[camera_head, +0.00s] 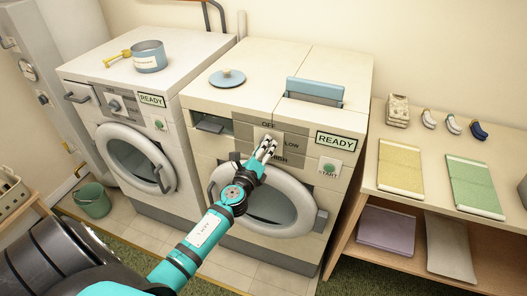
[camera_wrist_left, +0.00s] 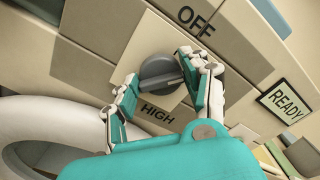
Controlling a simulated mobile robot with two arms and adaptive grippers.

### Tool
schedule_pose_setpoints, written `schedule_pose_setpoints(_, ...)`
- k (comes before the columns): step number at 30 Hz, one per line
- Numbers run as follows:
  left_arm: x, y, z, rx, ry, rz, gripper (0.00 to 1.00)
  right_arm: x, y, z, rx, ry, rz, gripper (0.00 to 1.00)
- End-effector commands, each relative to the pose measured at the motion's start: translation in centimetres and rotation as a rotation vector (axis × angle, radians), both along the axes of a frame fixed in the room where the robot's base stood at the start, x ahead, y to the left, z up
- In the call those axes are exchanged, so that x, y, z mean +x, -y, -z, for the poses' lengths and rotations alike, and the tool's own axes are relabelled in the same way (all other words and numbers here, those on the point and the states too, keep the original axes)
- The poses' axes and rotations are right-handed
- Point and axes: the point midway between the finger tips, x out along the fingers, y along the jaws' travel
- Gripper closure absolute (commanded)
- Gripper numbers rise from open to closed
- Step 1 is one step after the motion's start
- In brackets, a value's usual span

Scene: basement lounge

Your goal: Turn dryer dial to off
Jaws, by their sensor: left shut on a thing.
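The dryer (camera_head: 298,190) is the right-hand white machine, with a round door on its front. Its dial, a dark grey knob (camera_wrist_left: 160,72), sits on a panel marked OFF, LOW and HIGH. In the wrist view, OFF is above the knob and HIGH below it. My left gripper (camera_head: 267,147) is at this panel, its fingers shut on the dial from two sides, as the wrist view also shows (camera_wrist_left: 160,82). In the head view the fingers cover the dial. I cannot tell exactly where it points. My right gripper is not in view.
A washer (camera_head: 150,150) with a blue pot (camera_head: 149,57) on top stands left of the dryer. A READY sign (camera_head: 336,142) and a START button (camera_head: 330,168) are right of the dial. A wooden table (camera_head: 430,217) with folded cloths stands at right; a green bucket (camera_head: 93,201) is on the floor.

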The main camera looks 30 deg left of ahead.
Motion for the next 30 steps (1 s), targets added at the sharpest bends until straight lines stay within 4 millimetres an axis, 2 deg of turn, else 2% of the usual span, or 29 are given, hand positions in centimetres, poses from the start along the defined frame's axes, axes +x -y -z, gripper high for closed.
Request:
schedule_pose_setpoints(15, 0.0, -0.2, 0.3, -0.453, 0.109, -0.002, 0.85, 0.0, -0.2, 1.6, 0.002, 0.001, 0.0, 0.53)
schedule_pose_setpoints(24, 0.0, -0.1, 0.4, -0.619, 0.148, -0.001, 0.85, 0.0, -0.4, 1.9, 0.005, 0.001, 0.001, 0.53)
schedule_pose_setpoints(30, -0.1, -0.2, 0.4, -0.671, 0.16, -0.002, 0.85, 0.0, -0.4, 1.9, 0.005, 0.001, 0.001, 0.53)
